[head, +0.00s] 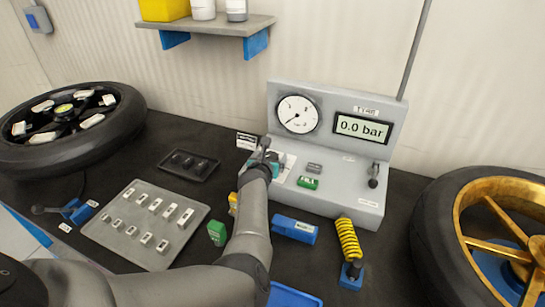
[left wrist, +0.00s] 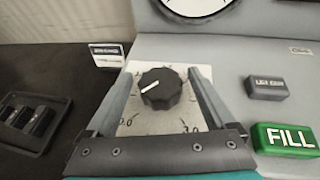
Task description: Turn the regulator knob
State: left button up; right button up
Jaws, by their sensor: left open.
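The regulator knob (left wrist: 160,88) is black and round with a white pointer line, on a pale plate with a printed scale on the grey test panel. In the left wrist view the pointer runs toward the lower left to upper right. My left gripper (left wrist: 160,90) is open, with one finger on each side of the knob; I cannot tell whether either touches it. In the head view my left gripper (head: 265,158) and forearm hide the knob. The panel (head: 340,205) has a round gauge (head: 298,114) and a display (head: 362,129) reading 0.0 bar. My right gripper is not in view.
A green FILL button (left wrist: 288,139) and a grey button (left wrist: 266,88) sit right of the knob. A black tray (head: 187,165) and a grey tray (head: 145,222) lie left. A yellow coiled hose (head: 348,240) stands in front. Wheels flank the bench: black (head: 70,120), gold-rimmed (head: 490,230).

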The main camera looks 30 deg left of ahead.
pick_arm(q)
jog(key=shift+s, duration=0.1)
jog(key=c, duration=1.4)
